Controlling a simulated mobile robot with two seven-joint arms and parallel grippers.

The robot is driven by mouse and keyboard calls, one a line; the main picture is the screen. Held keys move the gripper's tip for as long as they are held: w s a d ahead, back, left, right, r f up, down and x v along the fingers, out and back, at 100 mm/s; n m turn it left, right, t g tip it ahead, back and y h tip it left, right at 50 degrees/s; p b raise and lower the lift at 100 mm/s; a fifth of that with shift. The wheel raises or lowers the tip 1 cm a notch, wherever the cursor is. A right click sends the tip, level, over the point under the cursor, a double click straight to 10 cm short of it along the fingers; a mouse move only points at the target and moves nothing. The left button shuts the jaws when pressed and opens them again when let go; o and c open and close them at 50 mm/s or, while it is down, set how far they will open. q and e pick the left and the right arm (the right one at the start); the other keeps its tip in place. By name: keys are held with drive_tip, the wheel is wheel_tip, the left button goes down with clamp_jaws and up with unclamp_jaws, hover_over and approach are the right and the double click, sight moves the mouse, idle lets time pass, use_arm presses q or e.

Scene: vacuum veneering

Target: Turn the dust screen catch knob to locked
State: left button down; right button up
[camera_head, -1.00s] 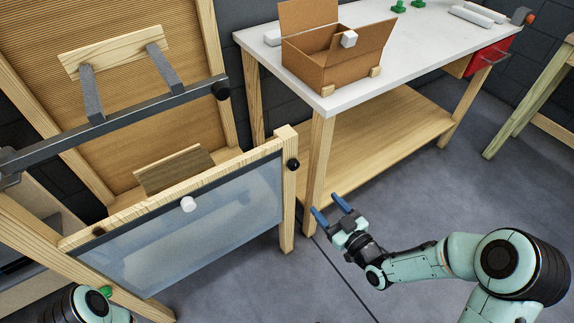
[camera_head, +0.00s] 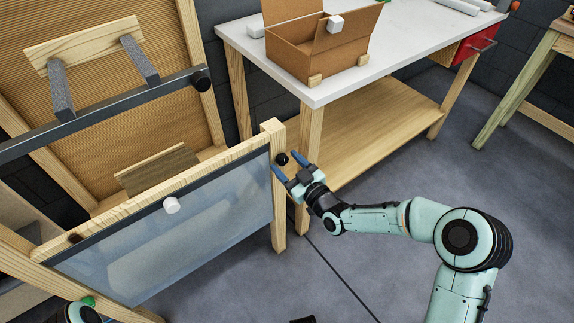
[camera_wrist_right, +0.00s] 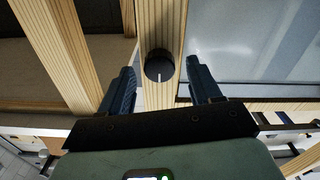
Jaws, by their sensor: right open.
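The catch knob (camera_head: 282,159) is a small black round knob on the right wooden post of the dust screen (camera_head: 170,235), a translucent panel in a wooden frame. In the right wrist view the knob (camera_wrist_right: 159,66) shows a short white mark on its face. My right gripper (camera_head: 288,164) is open, its blue fingers pointing at the post. In the wrist view its fingertips (camera_wrist_right: 160,68) stand apart to either side of the knob, which appears untouched. My left arm shows only partly at the bottom left; its gripper is not seen.
A black bar (camera_head: 110,115) crosses behind the screen. A white-topped workbench (camera_head: 400,50) with a cardboard box (camera_head: 310,50) stands at the back.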

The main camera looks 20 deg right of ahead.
drive_tip(key=shift+w+a, duration=0.1)
drive_tip(key=shift+w, duration=0.15)
drive_tip(key=c, duration=1)
drive_tip(key=shift+c, duration=0.2)
